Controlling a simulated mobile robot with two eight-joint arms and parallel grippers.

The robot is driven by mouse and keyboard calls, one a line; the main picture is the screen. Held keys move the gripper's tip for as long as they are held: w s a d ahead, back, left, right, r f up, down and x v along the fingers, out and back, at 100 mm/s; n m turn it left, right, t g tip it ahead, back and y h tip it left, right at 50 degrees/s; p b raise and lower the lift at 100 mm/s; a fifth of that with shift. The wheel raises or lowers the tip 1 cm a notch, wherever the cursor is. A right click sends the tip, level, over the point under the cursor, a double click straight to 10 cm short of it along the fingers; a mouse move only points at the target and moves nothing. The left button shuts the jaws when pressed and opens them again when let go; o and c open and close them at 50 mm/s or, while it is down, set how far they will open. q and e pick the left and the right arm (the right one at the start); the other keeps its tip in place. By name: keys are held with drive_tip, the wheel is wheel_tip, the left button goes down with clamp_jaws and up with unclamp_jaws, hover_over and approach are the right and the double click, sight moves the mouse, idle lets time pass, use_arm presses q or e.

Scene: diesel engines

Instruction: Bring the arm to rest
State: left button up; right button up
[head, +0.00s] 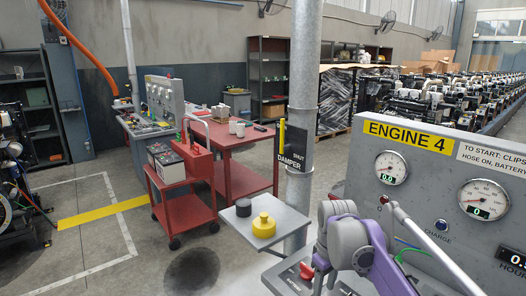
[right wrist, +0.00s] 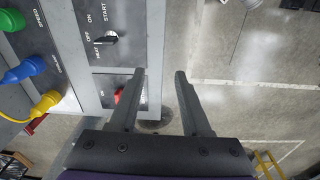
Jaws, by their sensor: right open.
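My right arm (head: 350,242), grey and purple, reaches up from the bottom right of the head view, in front of the Engine 4 console (head: 450,185). In the right wrist view my right gripper (right wrist: 160,73) has its two fingers apart with nothing between them. Beside its left finger is the console's switch panel (right wrist: 72,55), with a black key switch (right wrist: 108,39) and a red switch (right wrist: 118,95) partly behind the finger. A red switch (head: 306,270) also shows left of the arm in the head view. My left gripper is not in view.
A grey post (head: 304,90) with a damper sign stands left of the console. A small shelf (head: 290,222) holds a yellow part (head: 263,226) and a black disc (head: 243,207). A red cart (head: 186,212) and red table (head: 245,178) stand behind. Blue (right wrist: 22,68) and yellow (right wrist: 46,102) plugs stick out from the panel.

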drive_tip(key=s+f+m+t, duration=0.1)
drive_tip(key=s+f+m, duration=0.1)
drive_tip(key=s+f, duration=0.2)
drive_tip(key=s+d+f+m+t, duration=0.1)
drive_tip(key=s+f, duration=0.3)
drive_tip(key=s, duration=0.7)
drive_tip(key=s+d+f+m+t, duration=0.1)
drive_tip(key=s+f+m, duration=0.3)
drive_tip(key=s, duration=0.4)
drive_tip(key=shift+d+f+t, duration=0.2)
drive_tip(key=shift+f+t, duration=0.2)
drive_tip(key=shift+t, duration=0.5)
